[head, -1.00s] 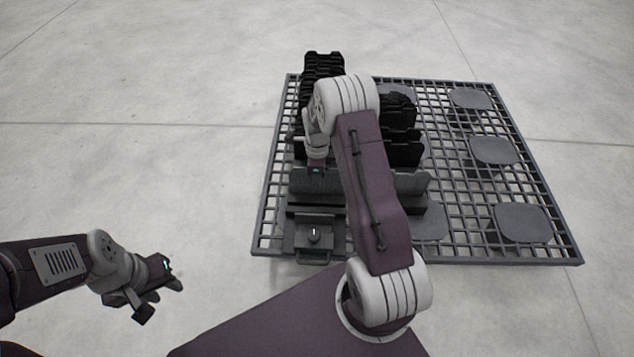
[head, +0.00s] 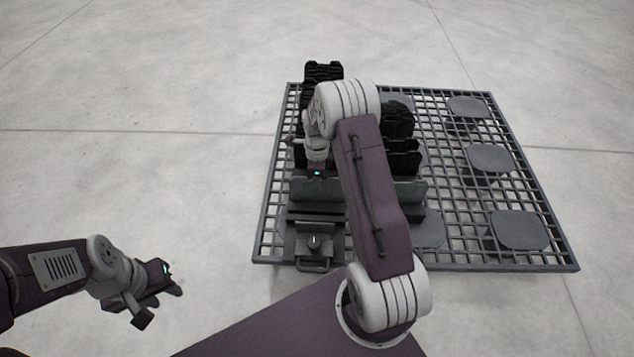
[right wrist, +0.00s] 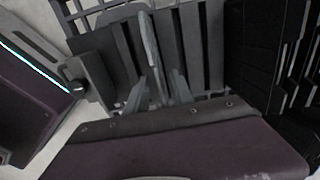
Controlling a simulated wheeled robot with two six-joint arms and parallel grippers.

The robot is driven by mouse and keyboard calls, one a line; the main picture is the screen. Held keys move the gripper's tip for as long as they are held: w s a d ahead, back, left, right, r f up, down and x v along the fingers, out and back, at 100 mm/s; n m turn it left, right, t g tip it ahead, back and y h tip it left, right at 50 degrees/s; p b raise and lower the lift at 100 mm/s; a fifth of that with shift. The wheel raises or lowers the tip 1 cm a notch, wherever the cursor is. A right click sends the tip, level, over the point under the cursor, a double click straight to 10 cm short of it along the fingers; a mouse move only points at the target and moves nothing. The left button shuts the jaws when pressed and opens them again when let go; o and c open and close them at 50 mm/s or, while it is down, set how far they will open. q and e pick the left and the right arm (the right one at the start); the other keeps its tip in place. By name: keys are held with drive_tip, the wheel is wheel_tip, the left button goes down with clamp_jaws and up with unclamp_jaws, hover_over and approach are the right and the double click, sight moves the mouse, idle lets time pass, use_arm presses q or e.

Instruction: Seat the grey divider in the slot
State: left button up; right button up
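The grey divider (head: 410,190) is an upright plate standing crosswise over the dark slotted base (head: 318,217) near the front of the grid. My right arm hides its middle in the head view. In the right wrist view the divider (right wrist: 149,42) shows edge-on as a thin light plate between the fingers. My right gripper (right wrist: 165,88) is shut on it. Parallel dark bars of the base (right wrist: 192,45) lie beneath and beside it. I cannot tell whether its lower edge is inside the slot. My left gripper (head: 164,303) is open and empty, away at the lower left.
Black ribbed blocks (head: 402,155) stand close behind the divider. A small block with a knob (head: 314,242) is in front.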

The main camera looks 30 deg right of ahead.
wheel_tip(320, 180, up, 9)
drive_tip(key=p, duration=0.5)
drive_tip(key=shift+r, duration=0.2)
drive_tip(key=shift+a, duration=0.1)
drive_tip(key=s+a+r+n, duration=0.4)
drive_tip(key=s+n, duration=0.5)
drive_tip(key=n, duration=0.3)
drive_tip(key=s+a+r+n+t, duration=0.1)
drive_tip(key=s+a+r+n, duration=0.3)
drive_tip(key=s+a+n, duration=0.3)
drive_tip(key=s+n, duration=0.2)
drive_tip(key=n, duration=0.3)
drive_tip(key=shift+s+r, duration=0.25)
